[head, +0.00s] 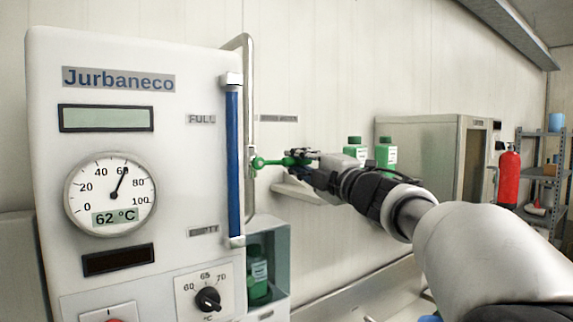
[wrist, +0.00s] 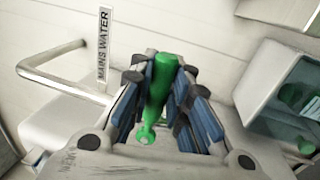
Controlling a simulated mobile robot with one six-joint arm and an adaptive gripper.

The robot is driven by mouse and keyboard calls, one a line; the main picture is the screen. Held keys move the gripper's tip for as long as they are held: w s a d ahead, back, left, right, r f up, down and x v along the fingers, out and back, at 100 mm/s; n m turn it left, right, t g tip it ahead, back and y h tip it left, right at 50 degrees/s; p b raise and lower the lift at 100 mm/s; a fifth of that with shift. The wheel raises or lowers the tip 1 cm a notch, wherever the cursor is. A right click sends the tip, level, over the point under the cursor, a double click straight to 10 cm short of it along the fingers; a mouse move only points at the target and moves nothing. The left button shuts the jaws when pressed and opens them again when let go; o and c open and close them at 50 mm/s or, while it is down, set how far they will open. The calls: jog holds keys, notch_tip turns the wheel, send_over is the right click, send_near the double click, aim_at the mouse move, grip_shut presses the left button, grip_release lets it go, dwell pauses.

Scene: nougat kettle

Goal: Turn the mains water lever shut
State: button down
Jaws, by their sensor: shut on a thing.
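The green mains water lever (head: 270,162) shows beside the upright metal pipe, to the right of the blue level gauge in the head view. It lies about level there, and my gripper (head: 300,158) covers its right part. In the wrist view the green lever (wrist: 161,82) runs between the blue-padded fingers of my gripper (wrist: 168,92), with a rounded green end toward the palm. My gripper is shut on the lever. A "MAINS WATER" label (wrist: 104,46) is on the wall beside it. How the lever joins its valve is not clear.
The white kettle panel (head: 170,170) with a dial (head: 110,195) stands close on the left. The metal pipe (head: 249,120) runs beside it. Green-capped bottles (head: 386,153) stand behind my arm. A red extinguisher (head: 509,176) and shelving are far right.

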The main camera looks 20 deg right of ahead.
jog(key=shift+f, duration=0.1)
jog(key=c, duration=1.8)
grip_release()
jog(key=shift+s, duration=0.1)
jog(key=v, duration=1.2)
